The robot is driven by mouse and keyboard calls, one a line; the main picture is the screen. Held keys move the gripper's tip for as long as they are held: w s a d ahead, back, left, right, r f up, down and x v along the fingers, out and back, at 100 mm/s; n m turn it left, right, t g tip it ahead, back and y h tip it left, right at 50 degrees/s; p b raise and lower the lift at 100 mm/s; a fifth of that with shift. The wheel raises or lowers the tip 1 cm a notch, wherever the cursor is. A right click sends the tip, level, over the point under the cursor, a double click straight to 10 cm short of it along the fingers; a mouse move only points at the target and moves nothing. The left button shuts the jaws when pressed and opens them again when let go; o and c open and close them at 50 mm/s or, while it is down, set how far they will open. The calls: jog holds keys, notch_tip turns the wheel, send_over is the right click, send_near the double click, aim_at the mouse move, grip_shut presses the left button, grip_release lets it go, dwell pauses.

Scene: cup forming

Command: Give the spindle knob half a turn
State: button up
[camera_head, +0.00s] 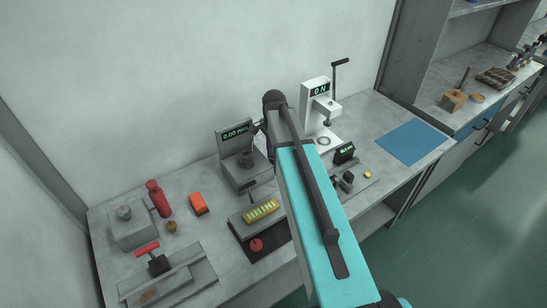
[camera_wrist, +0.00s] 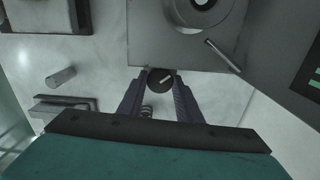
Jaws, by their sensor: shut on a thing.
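The dark round spindle knob (camera_wrist: 160,75) with a pale line mark on its face shows in the wrist view at the edge of a grey plate. My gripper (camera_wrist: 158,85) is shut on it, one finger on each side. The pale mark lies slightly tilted from horizontal. The grey gauge (camera_head: 239,172) with the 0.00 mm display stands left of my arm in the head view. My arm hides the gripper and knob in the head view.
A white press (camera_head: 315,100) with a crank handle stands behind my arm. A yellow slotted block (camera_head: 261,210), a red bottle (camera_head: 158,198) and an orange block (camera_head: 199,203) stand on the bench. A blue mat (camera_head: 412,143) lies clear at the right.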

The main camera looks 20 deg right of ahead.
jog(key=n, duration=0.6)
dwell(0.5)
jog(key=o, duration=1)
jog(key=shift+o, duration=0.2)
jog(key=shift+m, duration=0.4)
